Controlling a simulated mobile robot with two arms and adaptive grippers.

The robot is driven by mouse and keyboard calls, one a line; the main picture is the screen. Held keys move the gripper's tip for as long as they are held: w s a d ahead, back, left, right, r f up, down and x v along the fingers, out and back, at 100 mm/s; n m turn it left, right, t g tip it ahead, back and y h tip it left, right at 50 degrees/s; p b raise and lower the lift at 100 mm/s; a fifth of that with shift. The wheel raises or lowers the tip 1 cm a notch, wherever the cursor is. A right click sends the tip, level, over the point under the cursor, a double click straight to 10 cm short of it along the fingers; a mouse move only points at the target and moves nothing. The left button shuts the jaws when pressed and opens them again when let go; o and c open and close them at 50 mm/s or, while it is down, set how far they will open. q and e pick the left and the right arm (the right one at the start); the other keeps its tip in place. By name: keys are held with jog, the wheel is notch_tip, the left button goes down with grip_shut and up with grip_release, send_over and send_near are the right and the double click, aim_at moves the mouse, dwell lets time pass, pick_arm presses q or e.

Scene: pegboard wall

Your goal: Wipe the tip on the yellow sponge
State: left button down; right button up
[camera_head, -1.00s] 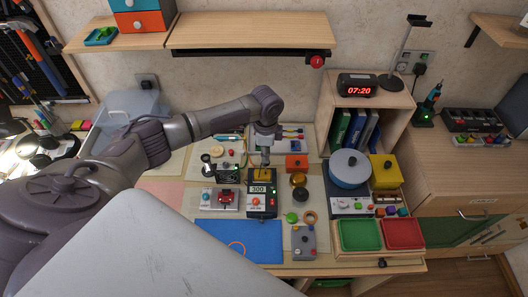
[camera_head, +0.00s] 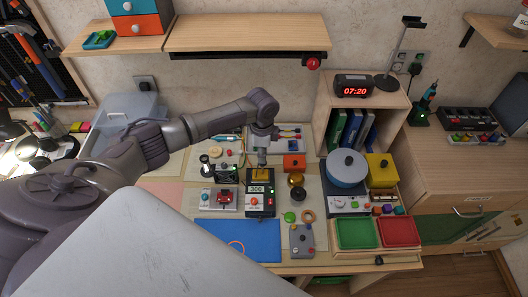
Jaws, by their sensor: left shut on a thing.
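The yellow sponge (camera_head: 260,172) sits at the back of a black station (camera_head: 255,206) whose display reads 300, on the workbench. My left gripper (camera_head: 262,151) points down just above and behind the sponge. It is shut on a slim tool. The gripper hides most of this tool, and its tip is too small to make out. I cannot tell whether the tip touches the sponge. My right gripper is not in view.
An orange box (camera_head: 294,162) and a gold round thing (camera_head: 296,180) stand right of the station. A small board with a red part (camera_head: 226,197) lies left of it. A blue mat (camera_head: 238,241) lies in front. A blue-grey pot (camera_head: 346,168) stands further right.

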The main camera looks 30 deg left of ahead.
pick_arm(q)
jog(key=shift+s+a, duration=0.3)
jog(key=shift+a, duration=0.1)
jog(key=shift+s+a+p, duration=0.15)
jog(key=shift+a+p, duration=0.05)
jog(key=shift+p, duration=0.35)
jog(key=shift+r, duration=0.1)
jog(key=shift+r+p, duration=0.75)
jog(key=shift+r, duration=1.7)
